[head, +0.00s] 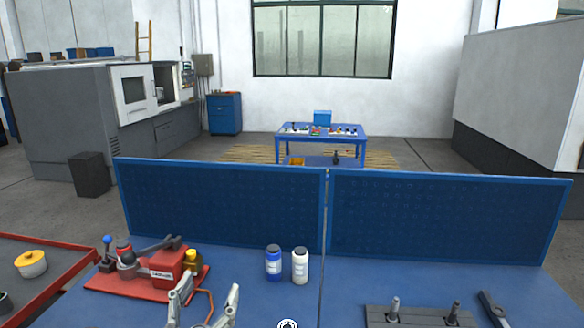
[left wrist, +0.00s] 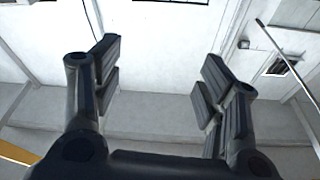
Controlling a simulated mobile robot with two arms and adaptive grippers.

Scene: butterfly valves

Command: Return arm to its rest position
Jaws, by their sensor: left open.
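My left gripper (head: 206,302) stands at the bottom of the head view, over the near part of the blue workbench (head: 250,308). Its two pale fingers point up and are spread apart. In the left wrist view the dark fingers (left wrist: 160,85) are wide apart with nothing between them, and a white wall and window edges show behind. A grey plate (head: 420,318) with two upright metal pegs or stems lies on the bench to the right; I cannot tell whether they belong to valves. My right gripper is not in view.
A red device (head: 167,266) with a lever stands just left of and behind the gripper. A blue bottle (head: 273,262) and a white bottle (head: 300,265) stand to its right. Blue perforated panels (head: 225,210) close off the bench's back. A red-edged tray (head: 50,270) is at left.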

